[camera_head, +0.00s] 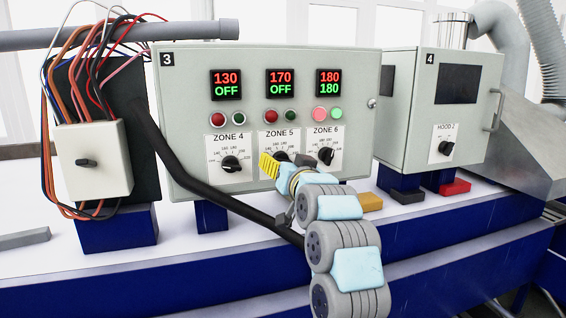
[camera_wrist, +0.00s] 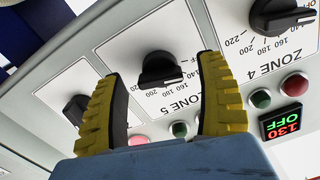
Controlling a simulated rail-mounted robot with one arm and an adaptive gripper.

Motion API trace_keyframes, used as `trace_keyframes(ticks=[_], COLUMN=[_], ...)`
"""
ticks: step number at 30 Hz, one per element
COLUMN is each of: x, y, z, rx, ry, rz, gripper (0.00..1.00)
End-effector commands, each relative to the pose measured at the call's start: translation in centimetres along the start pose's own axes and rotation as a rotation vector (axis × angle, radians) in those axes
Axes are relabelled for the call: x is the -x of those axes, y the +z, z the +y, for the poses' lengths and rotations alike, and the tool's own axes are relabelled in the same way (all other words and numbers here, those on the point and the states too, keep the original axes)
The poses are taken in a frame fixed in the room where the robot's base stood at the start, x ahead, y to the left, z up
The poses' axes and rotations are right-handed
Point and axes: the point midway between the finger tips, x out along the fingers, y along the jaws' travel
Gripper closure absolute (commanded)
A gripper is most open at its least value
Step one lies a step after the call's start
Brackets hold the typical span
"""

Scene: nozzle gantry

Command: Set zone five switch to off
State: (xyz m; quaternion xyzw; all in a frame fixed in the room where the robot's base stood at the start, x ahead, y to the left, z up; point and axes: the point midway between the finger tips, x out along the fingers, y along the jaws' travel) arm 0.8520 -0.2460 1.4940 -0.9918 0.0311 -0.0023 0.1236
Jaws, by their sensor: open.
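The ZONE 5 knob (camera_wrist: 160,70) is black with a white pointer mark, on a white dial plate lettered ZONE 5. In the wrist view it shows between the two yellow-padded fingers of my open gripper (camera_wrist: 158,82), with a gap on each side. I cannot tell how far the fingertips are from the panel. In the head view my gripper (camera_head: 285,168) is in front of the ZONE 5 dial (camera_head: 279,142) and hides much of it. The display above (camera_head: 280,83) reads 170 in red and OFF in green.
The ZONE 4 knob (camera_head: 231,163) and ZONE 6 knob (camera_head: 325,156) flank it closely on panel 3. A black hose (camera_head: 195,172) crosses in front at lower left. A HOOD 2 box (camera_head: 440,105) stands right; a yellow block (camera_head: 370,202) lies below.

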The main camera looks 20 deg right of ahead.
Motion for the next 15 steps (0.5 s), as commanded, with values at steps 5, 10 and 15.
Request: trace_keyframes(ticks=[5, 10, 15], x=[2.1, 4.3, 6.5], y=[-0.1, -0.2, -0.1], z=[0.1, 0.1, 0.1], rx=[0.002, 0.002, 0.002], ry=[0.001, 0.001, 0.001], rz=[0.006, 0.007, 0.005], gripper=[0.28, 0.28, 0.28])
